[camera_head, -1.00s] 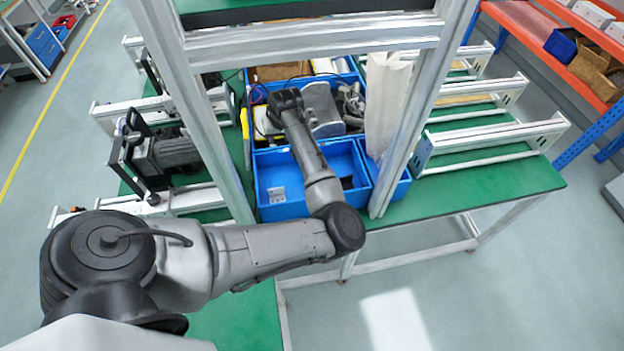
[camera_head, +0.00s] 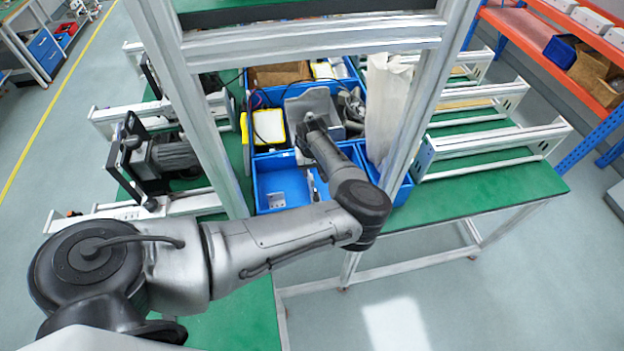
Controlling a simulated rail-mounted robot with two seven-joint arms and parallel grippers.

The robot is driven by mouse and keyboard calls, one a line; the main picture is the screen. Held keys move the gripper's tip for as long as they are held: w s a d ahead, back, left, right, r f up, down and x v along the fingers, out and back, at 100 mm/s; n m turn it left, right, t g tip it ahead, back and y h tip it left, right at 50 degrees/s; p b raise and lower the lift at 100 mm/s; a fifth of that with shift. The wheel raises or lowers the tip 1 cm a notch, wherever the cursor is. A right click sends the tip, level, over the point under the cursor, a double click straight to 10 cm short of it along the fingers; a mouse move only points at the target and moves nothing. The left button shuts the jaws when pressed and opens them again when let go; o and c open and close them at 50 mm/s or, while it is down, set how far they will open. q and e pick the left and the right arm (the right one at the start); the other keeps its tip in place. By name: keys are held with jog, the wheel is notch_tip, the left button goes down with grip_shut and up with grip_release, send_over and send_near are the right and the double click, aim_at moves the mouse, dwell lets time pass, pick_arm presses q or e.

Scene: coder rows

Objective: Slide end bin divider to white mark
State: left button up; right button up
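The blue front bin (camera_head: 283,178) stands at the near end of the group of blue bins on the green table. A small pale marking (camera_head: 276,200) shows on its left part; I cannot tell whether it is the white mark. My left arm reaches in from the left, and its wrist hangs over this bin. My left gripper (camera_head: 310,183) points down into the bin, mostly hidden behind my forearm. Its fingers are too small and covered to show whether they are open. I cannot make out the divider clearly. My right gripper is not in view.
A grey curved part (camera_head: 311,104), a yellow-rimmed tray (camera_head: 266,127) and a cardboard piece (camera_head: 280,74) lie behind in the bins. A white bag (camera_head: 386,105) stands at right. A metal frame (camera_head: 405,110) rises in front. The green table's right end (camera_head: 490,190) is clear.

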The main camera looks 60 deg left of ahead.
aim_at(312, 179)
pick_arm(q)
jog(key=shift+f, duration=3)
jog(key=shift+c, duration=0.4)
grip_shut()
jog(key=shift+s, duration=0.1)
